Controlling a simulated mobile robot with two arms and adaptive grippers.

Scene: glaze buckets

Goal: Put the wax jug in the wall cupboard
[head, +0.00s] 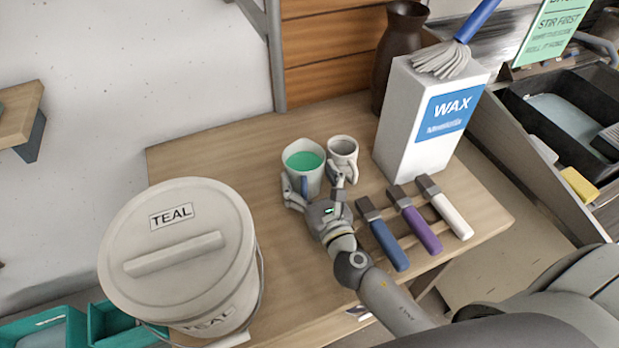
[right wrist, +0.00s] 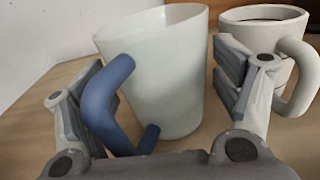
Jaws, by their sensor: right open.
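A pale jug (head: 301,176) with a blue handle and green contents stands upright on the wooden table. It fills the middle of the right wrist view (right wrist: 168,75), its handle towards my gripper. No label shows on it. My right gripper (head: 314,183) is open, with one finger on each side of the jug; I cannot tell if they touch it. A tall white container (head: 432,112) labelled WAX stands behind to the right, with a blue-handled brush across its top. I cannot make out a wall cupboard for certain. My left gripper is out of view.
A grey-white mug (head: 343,150) stands close to the jug's right, beside my right finger. Several handled tools (head: 413,222) lie right of my wrist. A large lidded bucket (head: 180,250) labelled TEAL stands left. A dark vase (head: 398,45) stands behind. The back-left table (head: 225,150) is clear.

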